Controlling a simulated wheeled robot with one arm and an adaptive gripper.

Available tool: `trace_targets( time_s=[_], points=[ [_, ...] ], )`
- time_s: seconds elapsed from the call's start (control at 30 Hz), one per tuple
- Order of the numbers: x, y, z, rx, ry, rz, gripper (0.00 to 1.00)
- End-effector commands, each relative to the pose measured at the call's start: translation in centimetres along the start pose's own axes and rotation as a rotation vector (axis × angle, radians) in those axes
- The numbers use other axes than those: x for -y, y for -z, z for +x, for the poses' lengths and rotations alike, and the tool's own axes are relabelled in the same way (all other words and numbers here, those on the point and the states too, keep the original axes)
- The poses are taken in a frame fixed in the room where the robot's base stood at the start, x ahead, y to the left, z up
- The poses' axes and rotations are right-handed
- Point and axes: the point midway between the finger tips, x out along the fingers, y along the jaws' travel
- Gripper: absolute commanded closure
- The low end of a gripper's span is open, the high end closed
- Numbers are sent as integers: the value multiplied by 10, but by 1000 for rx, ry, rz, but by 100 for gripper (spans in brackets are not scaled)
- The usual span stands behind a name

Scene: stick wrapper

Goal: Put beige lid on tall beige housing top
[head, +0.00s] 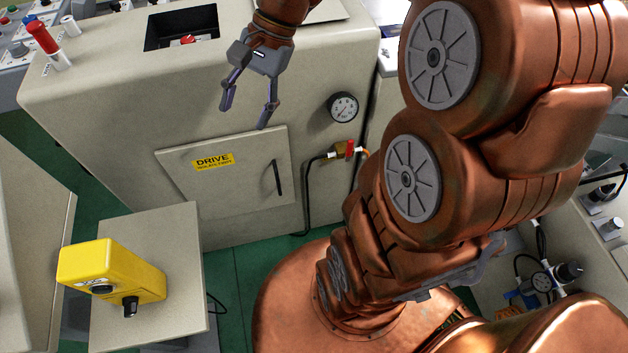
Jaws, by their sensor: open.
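The tall beige housing (110,95) stands at the back, with a dark square opening (181,27) in its top. Something red shows inside the opening. A flat beige plate (325,11), which looks like the lid, lies on the housing top to the right of the opening. It is partly hidden behind my arm and cut by the picture's top edge. My gripper (245,115) is open and empty, with its fingers pointing down. In the picture it overlaps the housing's front edge, right of the opening and below the plate. Its distance from the housing is unclear.
A red-topped post (43,40) stands on the housing's left end. The front has a DRIVE door (230,175), a gauge (343,107) and a red valve (349,149). A yellow box (120,270) sits on a beige stand (180,240) at the lower left. Green floor (235,265) shows between.

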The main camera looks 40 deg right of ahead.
Motion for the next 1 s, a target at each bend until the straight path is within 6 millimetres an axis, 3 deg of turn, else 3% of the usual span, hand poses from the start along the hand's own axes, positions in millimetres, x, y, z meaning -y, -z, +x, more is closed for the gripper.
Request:
trace_targets(
  time_s=[0.03,0.2,0.4,0.5,0.7,1.0],
  points=[
    [-13,-15,11,-17,-54,-80,42],
    [-62,-45,39,-73,-227,-358,42],
    [-124,-61,57,-111,-419,-664,42],
    [-145,-62,60,-125,-485,-778,42],
    [-166,-61,62,-130,-552,-884,42],
    [-167,-61,62,-130,-556,-891,42]
  ],
)
